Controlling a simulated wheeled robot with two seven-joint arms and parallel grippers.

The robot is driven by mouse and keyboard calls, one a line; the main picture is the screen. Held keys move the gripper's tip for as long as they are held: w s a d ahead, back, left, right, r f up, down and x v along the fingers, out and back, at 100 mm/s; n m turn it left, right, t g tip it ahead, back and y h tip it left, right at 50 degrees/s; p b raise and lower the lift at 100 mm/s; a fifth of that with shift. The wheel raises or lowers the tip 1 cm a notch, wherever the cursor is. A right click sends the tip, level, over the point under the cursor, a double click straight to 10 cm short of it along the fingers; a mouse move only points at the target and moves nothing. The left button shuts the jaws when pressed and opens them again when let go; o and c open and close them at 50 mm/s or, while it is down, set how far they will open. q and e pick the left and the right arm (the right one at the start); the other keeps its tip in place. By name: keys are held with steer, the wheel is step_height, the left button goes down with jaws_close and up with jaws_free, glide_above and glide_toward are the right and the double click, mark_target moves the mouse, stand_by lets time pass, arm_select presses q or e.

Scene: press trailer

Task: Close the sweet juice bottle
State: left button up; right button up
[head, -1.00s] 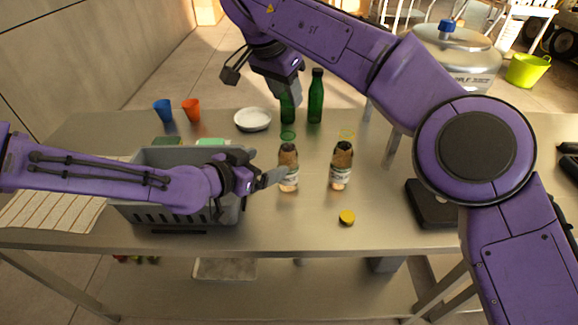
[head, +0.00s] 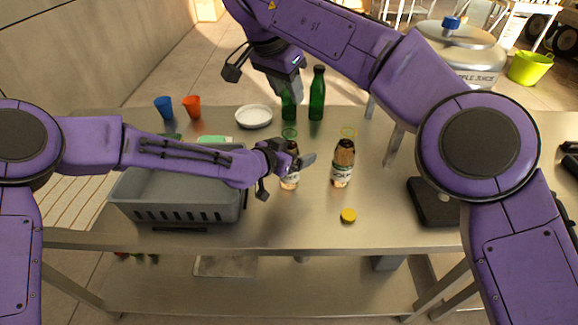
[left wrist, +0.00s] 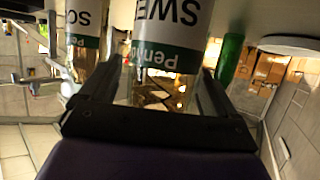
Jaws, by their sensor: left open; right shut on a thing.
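The sweet juice bottle, labelled "SWE…" in the left wrist view (left wrist: 165,35), stands upright on the table; in the head view it is the left of two brown-topped bottles (head: 290,182), with a green ring at its top. My left gripper (head: 300,162) is at its upper part, open, with its fingers either side of the bottle (left wrist: 158,92). My right gripper (head: 287,92) is raised behind, in front of a green bottle in the picture. It is shut, but what it holds is hidden.
A second juice bottle (head: 342,170), with a yellow ring, stands just right. A yellow cap (head: 348,215) lies in front on the table. A grey crate (head: 180,213) sits left under my left arm. A green bottle (head: 317,95) and white bowl (head: 253,117) stand behind.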

arm_select(q)
steer(key=c, duration=1.5)
arm_select(e)
glide_above(289, 127)
steer(key=shift+s+a+f, duration=0.1)
steer(key=shift+s+f, duration=0.05)
steer(key=shift+f, duration=0.7)
steer(key=shift+s+a+f, duration=0.1)
steer(key=shift+s+f, duration=0.05)
steer(key=shift+f, duration=0.65)
steer(key=shift+s+a+f, duration=0.1)
steer(key=shift+s+f, duration=0.05)
steer(key=shift+f, duration=0.7)
steer(key=shift+f, duration=0.9)
steer(key=shift+f, duration=0.55)
arm_select(q)
jaws_close()
steer(key=shift+a, duration=0.1)
arm_select(e)
steer(key=m+g, duration=0.1)
steer(key=m, duration=0.2)
steer(key=shift+w+a+h, duration=0.1)
steer(key=shift+h, duration=0.3)
